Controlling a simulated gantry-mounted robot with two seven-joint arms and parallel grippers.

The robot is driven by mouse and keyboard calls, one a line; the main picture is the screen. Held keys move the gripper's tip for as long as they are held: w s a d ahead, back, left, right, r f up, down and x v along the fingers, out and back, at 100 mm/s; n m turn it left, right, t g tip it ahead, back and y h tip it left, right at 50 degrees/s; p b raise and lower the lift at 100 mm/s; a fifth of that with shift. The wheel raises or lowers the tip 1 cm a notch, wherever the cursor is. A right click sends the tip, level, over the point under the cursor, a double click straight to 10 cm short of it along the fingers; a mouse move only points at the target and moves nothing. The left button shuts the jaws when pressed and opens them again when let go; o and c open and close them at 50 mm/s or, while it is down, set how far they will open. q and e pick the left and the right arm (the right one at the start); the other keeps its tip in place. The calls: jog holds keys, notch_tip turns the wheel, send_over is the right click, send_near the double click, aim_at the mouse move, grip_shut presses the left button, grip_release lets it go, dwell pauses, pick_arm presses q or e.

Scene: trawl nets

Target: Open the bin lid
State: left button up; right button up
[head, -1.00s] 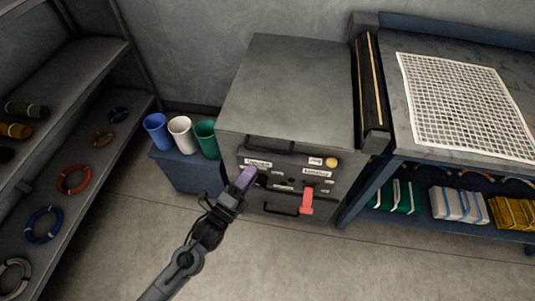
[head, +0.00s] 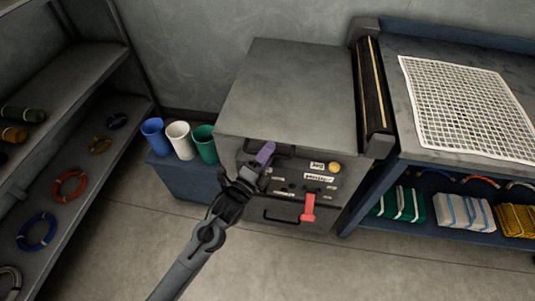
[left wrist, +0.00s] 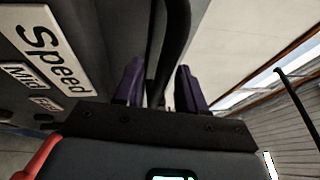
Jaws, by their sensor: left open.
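The grey bin (head: 290,95) stands against the wall with its flat lid shut. A dark upper handle (head: 286,151) runs along the front just below the top edge, partly hidden by my gripper. My left gripper (head: 265,153), with purple fingers, is at this handle. In the left wrist view its open fingers (left wrist: 160,85) are apart, with the dark handle bar (left wrist: 172,45) running between them; I cannot tell whether they touch it. My right gripper is in neither view.
Below are labels, a yellow button (head: 334,167), a red lever (head: 308,207) and a lower handle (head: 281,217). Cups (head: 179,140) stand left of the bin. A shelf (head: 75,95) is at far left, a workbench with a white grid sheet (head: 465,105) at right. The floor in front is clear.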

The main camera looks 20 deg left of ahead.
pick_arm(q)
grip_shut()
